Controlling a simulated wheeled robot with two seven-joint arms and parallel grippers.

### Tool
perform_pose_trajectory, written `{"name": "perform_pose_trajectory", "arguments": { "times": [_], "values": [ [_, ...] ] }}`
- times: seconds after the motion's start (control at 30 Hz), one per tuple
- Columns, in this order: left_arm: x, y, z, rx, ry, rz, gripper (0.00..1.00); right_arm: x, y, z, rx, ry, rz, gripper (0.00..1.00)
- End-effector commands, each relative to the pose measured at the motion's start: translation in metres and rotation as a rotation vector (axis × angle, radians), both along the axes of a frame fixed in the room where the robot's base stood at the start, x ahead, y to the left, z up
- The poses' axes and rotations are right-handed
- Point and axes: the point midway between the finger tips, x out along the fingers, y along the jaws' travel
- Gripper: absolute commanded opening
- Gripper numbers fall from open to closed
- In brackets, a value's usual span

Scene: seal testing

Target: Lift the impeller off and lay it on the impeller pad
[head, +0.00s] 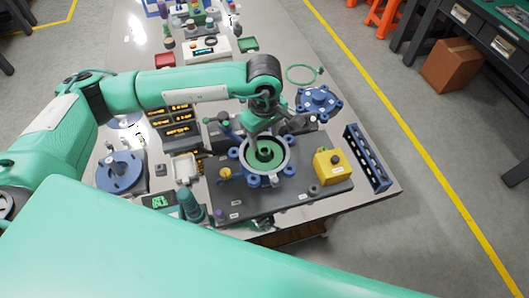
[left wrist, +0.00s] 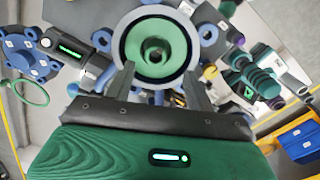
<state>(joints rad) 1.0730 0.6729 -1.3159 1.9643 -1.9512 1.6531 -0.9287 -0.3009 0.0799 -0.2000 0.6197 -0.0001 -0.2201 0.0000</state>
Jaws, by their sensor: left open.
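The green impeller (head: 264,156), a round disc with a dark hub hole, sits inside a pale ring-shaped housing (head: 289,157) with blue lugs on a dark plate. It also shows in the left wrist view, where the green disc (left wrist: 138,46) lies inside the ring, beyond my fingertips. My left gripper (head: 266,128) is over the far side of the housing. Its fingers are open and apart in the left wrist view (left wrist: 159,76), with nothing between them. I cannot tell which surface is the impeller pad. My right gripper is not in view.
A yellow box with a dark button (head: 328,165) stands right of the housing. A blue slotted rack (head: 367,158) lies near the right edge. Blue round parts lie at left (head: 120,172) and far right (head: 318,101). A dark green bottle (head: 190,205) stands at front left.

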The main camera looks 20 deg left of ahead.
Motion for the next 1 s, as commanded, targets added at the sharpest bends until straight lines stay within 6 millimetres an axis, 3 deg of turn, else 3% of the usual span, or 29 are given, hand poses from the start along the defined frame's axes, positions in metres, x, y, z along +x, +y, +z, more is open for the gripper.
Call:
{"name": "perform_pose_trajectory", "arguments": {
  "times": [0.33,0.6,0.9,1.0],
  "values": [
    [0.002,0.001,-0.027,0.001,0.003,0.001,0.55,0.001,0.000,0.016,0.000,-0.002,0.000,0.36],
    [0.006,0.002,-0.063,-0.001,0.003,0.001,0.55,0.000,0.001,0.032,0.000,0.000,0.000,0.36],
    [0.006,0.003,-0.069,0.000,0.000,0.000,0.55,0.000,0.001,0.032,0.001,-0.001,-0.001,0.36],
    [0.006,0.003,-0.069,0.000,0.000,0.000,0.35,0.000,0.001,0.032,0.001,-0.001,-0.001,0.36]
  ]
}}
